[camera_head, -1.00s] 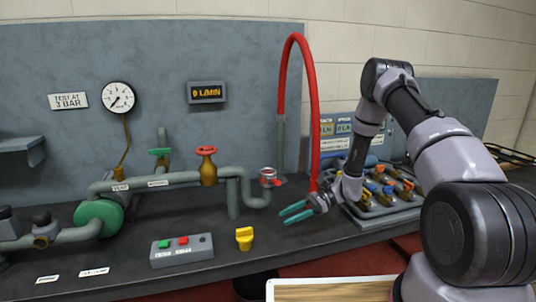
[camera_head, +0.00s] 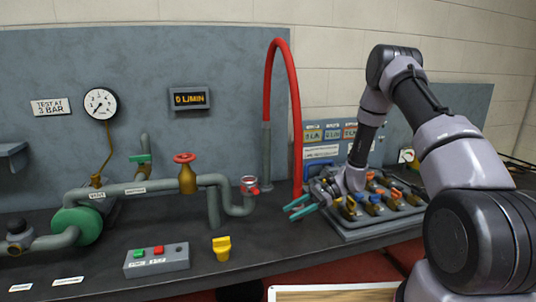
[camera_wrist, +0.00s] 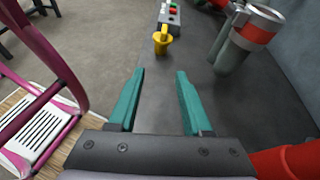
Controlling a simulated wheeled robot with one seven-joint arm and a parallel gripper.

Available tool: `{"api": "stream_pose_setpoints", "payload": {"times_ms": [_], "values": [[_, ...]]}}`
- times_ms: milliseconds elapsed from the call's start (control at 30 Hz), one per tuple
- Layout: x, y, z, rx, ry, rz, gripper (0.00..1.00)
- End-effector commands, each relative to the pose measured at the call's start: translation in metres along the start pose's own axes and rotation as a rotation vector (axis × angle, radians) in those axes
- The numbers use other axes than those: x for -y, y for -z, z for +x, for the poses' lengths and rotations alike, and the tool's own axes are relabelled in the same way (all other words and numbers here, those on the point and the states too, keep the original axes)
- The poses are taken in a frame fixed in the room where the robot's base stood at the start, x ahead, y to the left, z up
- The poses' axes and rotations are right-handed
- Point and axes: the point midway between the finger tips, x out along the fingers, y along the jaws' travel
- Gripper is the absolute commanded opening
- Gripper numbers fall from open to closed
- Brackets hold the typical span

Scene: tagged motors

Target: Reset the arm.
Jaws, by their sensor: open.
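My gripper (camera_head: 301,207) has two teal fingers and is open and empty. In the head view it is over the dark bench, at the left edge of the grey tray of valves and beside the foot of the red hose (camera_head: 297,130). In the wrist view the fingers (camera_wrist: 158,100) point along the bare bench top, apart, with nothing between them. The yellow-handled piece (camera_head: 221,248) stands on the bench to the left of my gripper. It also shows beyond the fingertips in the wrist view (camera_wrist: 161,42).
The tray (camera_head: 375,233) of several coloured valves lies right of my gripper. A grey button box (camera_head: 156,261), pipework with a red-handled valve (camera_head: 186,172) and a green motor-like part (camera_head: 78,225) stand to the left. The front middle of the bench (camera_head: 262,240) is clear.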

Motion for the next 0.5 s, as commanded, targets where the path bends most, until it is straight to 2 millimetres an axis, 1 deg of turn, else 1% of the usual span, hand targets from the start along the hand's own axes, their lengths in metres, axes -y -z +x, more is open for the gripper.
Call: {"api": "stream_pose_setpoints", "payload": {"times_ms": [267,367,467,500], "values": [[-0.001,-0.046,-0.030,-0.103,-0.039,-0.114,0.49],[-0.003,-0.071,-0.045,-0.160,-0.057,-0.175,0.49],[-0.009,-0.102,-0.064,-0.239,-0.078,-0.254,0.49],[-0.013,-0.116,-0.072,-0.276,-0.087,-0.289,0.49]]}}
